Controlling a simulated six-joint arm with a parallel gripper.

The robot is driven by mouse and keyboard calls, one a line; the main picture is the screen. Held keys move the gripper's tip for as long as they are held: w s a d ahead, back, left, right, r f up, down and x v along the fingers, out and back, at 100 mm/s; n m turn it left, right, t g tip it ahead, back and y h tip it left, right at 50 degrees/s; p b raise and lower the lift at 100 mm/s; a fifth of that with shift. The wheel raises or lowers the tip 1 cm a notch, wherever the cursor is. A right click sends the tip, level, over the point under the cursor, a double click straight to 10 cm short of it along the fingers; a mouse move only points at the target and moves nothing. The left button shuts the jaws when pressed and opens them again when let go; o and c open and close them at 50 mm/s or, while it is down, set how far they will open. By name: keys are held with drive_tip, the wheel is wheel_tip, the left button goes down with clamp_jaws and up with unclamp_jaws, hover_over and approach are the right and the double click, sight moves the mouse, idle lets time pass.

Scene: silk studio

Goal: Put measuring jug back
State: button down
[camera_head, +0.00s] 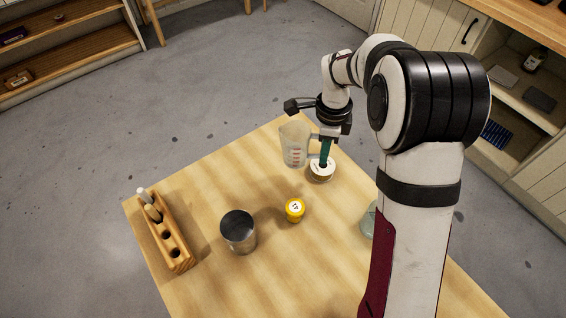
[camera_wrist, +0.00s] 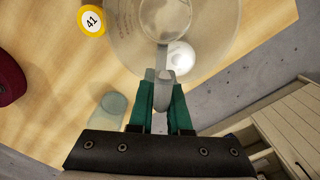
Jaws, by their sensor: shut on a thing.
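The measuring jug (camera_head: 294,146) is clear with red markings and looks upright near the far corner of the table. My gripper (camera_head: 324,152) comes down from above on its right side. In the wrist view, my gripper (camera_wrist: 164,92) has its green fingers shut on the jug's handle (camera_wrist: 162,62), and the clear jug (camera_wrist: 125,42) spreads out beyond the fingertips. Whether the jug's base touches the table cannot be told.
On the wooden table (camera_head: 200,190), a white-lidded jar (camera_head: 320,173) stands close to the jug and fingers. A glass (camera_head: 367,220) is partly hidden by my arm.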

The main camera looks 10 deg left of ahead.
sight(291, 154)
drive_tip(key=a+f, duration=0.1)
drive_tip(key=a, duration=0.1)
drive_tip(key=w+a+f, duration=0.1)
drive_tip(key=a+f, duration=0.1)
drive_tip(key=a, duration=0.1)
drive_tip(key=a+f, duration=0.2)
drive_tip(key=shift+w+a, duration=0.3)
drive_tip(key=shift+a, duration=0.1)
drive_tip(key=shift+f, duration=1.9)
drive_tip(key=shift+f, duration=0.15)
drive_tip(key=c, duration=0.9)
unclamp_jaws()
drive_tip(key=shift+o, duration=0.2)
